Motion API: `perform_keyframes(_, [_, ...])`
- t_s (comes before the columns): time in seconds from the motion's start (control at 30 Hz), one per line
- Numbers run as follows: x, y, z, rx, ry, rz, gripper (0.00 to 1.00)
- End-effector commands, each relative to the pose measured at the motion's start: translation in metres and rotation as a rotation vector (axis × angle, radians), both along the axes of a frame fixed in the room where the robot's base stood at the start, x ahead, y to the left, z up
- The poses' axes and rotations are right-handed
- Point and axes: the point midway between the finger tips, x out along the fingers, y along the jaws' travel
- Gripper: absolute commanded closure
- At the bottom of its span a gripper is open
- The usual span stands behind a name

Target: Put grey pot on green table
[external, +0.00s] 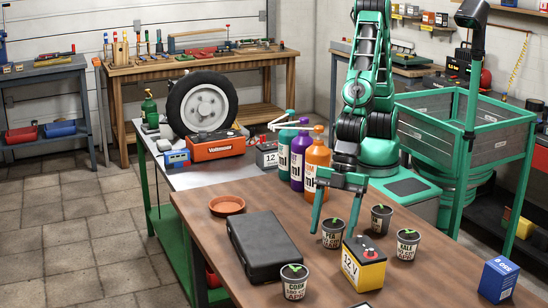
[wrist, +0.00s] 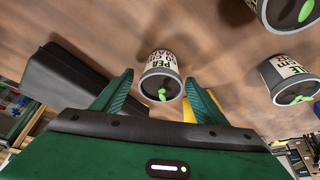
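Several dark grey pots with white labels and green sprouts stand on the brown table (external: 215,232). The green-legged table (external: 185,182) with a light top stands behind the brown table, to the left.
A black case (external: 262,247) lies left of the pea pot, and a yellow battery (external: 364,268) stands close in front right. Bottles (external: 317,160) stand behind. The green table holds a tire (external: 202,103), a red box (external: 214,147) and other items; part of its light top is bare.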

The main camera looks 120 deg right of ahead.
Motion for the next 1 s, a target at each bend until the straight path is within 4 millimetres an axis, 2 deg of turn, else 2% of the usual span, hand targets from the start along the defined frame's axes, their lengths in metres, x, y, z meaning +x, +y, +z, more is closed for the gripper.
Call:
perform_keyframes(0.03, [0.000,0.000,0.000,0.000,0.000,0.000,0.47])
perform_keyframes(0.17, [0.000,0.000,0.000,0.000,0.000,0.000,0.77])
perform_keyframes(0.23, [0.000,0.000,0.000,0.000,0.000,0.000,0.77])
perform_keyframes(0.27, [0.000,0.000,0.000,0.000,0.000,0.000,0.81])
perform_keyframes(0.53, [0.000,0.000,0.007,0.001,-0.001,0.000,0.81])
perform_keyframes(0.67, [0.000,0.000,0.025,0.002,-0.002,0.000,0.81])
perform_keyframes(0.77, [0.000,0.001,0.047,0.004,-0.005,0.001,0.81])
perform_keyframes(1.0, [-0.048,0.032,0.076,0.002,-0.002,0.004,0.81])
